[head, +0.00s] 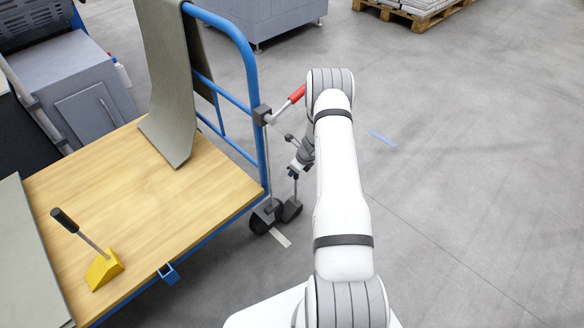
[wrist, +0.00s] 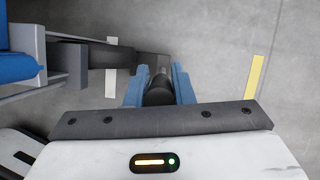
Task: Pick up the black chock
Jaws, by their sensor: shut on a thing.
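The black chock (head: 291,210) is a dark wedge with an upright handle, beside the caster wheel (head: 262,220) at the cart's near right corner. My gripper (head: 294,173) is above the wedge. In the wrist view my gripper (wrist: 159,84) has its two blue fingers shut on the chock's black handle (wrist: 158,93). The dark wedge (wrist: 152,64) shows past the fingertips in that view, partly hidden by the handle. I cannot tell whether the wedge touches the floor or the wheel.
The cart has a wooden deck (head: 150,180) and blue rail (head: 245,60). A red-gripped lever (head: 297,94) sticks out near my arm. A yellow chock (head: 104,270) stands on the deck. A pallet (head: 415,18) lies far back. The floor to the right is clear.

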